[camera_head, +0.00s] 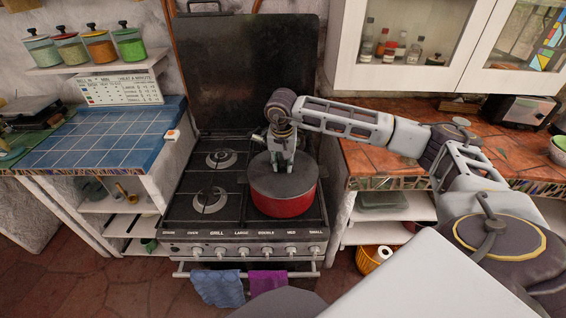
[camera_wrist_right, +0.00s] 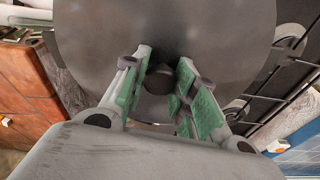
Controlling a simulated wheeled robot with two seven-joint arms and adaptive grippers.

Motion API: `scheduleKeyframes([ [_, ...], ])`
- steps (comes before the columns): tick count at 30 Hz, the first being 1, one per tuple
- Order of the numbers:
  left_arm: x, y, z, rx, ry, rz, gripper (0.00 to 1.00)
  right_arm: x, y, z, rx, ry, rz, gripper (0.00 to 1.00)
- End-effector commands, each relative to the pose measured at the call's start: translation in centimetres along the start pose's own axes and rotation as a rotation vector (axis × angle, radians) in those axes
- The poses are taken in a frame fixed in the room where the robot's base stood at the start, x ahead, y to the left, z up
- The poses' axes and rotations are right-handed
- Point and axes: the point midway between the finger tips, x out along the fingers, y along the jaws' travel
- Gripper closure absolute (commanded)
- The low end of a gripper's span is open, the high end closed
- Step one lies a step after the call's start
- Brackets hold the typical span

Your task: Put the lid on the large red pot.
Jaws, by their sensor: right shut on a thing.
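The large red pot (camera_head: 285,206) stands on the right side of the stove's hob. The dark grey lid (camera_head: 262,183) is over the pot's top; from this angle I cannot tell whether it is fully seated. My right gripper (camera_head: 283,167) points down at the middle of the lid and is shut on its knob. In the right wrist view the lid (camera_wrist_right: 95,45) fills the top, and the gripper's green-padded fingers (camera_wrist_right: 165,95) close around the dark knob (camera_wrist_right: 158,78). My left gripper is not in either view.
The black stove (camera_head: 178,218) has two free burners left of the pot, and its dark raised cover (camera_head: 245,65) stands behind. A blue-tiled counter (camera_head: 105,137) is at the left. A terracotta-tiled counter (camera_head: 385,158) is at the right, under a white cabinet (camera_head: 400,80).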

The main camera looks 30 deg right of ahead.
Motion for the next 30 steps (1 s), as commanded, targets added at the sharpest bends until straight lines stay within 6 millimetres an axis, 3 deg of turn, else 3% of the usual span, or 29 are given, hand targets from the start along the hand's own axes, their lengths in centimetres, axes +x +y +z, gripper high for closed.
scheduleKeyframes([
  [2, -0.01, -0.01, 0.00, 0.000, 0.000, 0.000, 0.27, -0.06, -0.02, -0.03, 0.000, 0.001, -0.001, 1.00],
  [3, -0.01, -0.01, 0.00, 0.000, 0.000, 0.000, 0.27, -0.06, -0.02, -0.03, 0.000, 0.001, -0.001, 0.68],
  [8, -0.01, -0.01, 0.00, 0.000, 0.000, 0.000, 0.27, -0.04, -0.01, -0.02, 0.000, 0.001, -0.001, 0.48],
  [15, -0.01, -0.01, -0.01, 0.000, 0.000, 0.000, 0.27, -0.02, 0.00, -0.01, 0.000, 0.000, 0.000, 0.47],
  [20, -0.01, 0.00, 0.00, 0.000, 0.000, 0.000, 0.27, 0.03, 0.01, 0.01, 0.000, 0.000, 0.001, 0.26],
  [30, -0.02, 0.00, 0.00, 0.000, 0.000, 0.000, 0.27, -0.03, 0.01, -0.01, 0.000, 0.000, 0.000, 0.25],
])
